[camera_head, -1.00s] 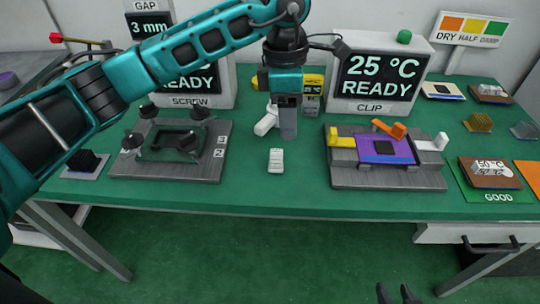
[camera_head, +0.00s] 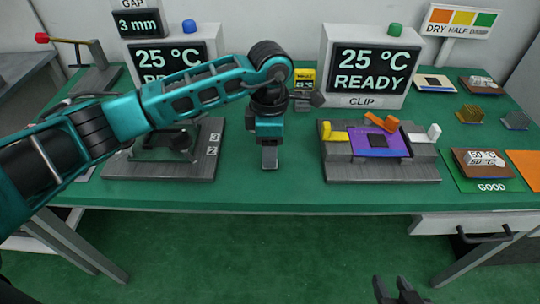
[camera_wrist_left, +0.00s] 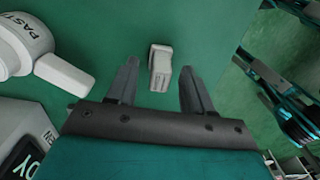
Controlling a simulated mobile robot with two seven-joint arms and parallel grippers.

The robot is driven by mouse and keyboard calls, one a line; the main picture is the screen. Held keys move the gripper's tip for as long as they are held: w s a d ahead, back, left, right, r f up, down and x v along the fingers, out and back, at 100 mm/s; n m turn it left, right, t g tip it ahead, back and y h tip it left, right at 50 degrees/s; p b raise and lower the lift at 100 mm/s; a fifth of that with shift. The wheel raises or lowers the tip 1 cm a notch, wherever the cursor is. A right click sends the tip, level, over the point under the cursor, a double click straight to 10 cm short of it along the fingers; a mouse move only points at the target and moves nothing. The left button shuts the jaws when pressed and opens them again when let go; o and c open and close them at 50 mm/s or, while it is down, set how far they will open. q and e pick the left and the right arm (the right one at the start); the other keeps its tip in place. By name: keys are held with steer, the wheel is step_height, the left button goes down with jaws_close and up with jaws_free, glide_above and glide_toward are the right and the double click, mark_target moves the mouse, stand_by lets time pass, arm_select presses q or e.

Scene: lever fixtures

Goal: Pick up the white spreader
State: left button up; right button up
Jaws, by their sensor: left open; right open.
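The white spreader (camera_wrist_left: 160,68) is a small white block on the green table, seen in the left wrist view. It lies just beyond and between the two fingertips of my left gripper (camera_wrist_left: 158,75), which is open and empty. In the head view my left gripper (camera_head: 269,160) points down over the table's middle and hides the spreader. My right gripper (camera_head: 398,290) is open and empty at the bottom of the head view, below the table's front edge.
A white paste container (camera_wrist_left: 25,45) lies left of the fingers in the wrist view. A grey screw fixture (camera_head: 160,170) stands to the left, a clip fixture (camera_head: 400,170) with a purple board to the right. The table (camera_head: 260,195) is clear along its front.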

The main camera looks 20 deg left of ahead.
arm_select(q)
steer(key=shift+f, duration=0.65)
steer(key=shift+c, duration=0.5)
jaws_close()
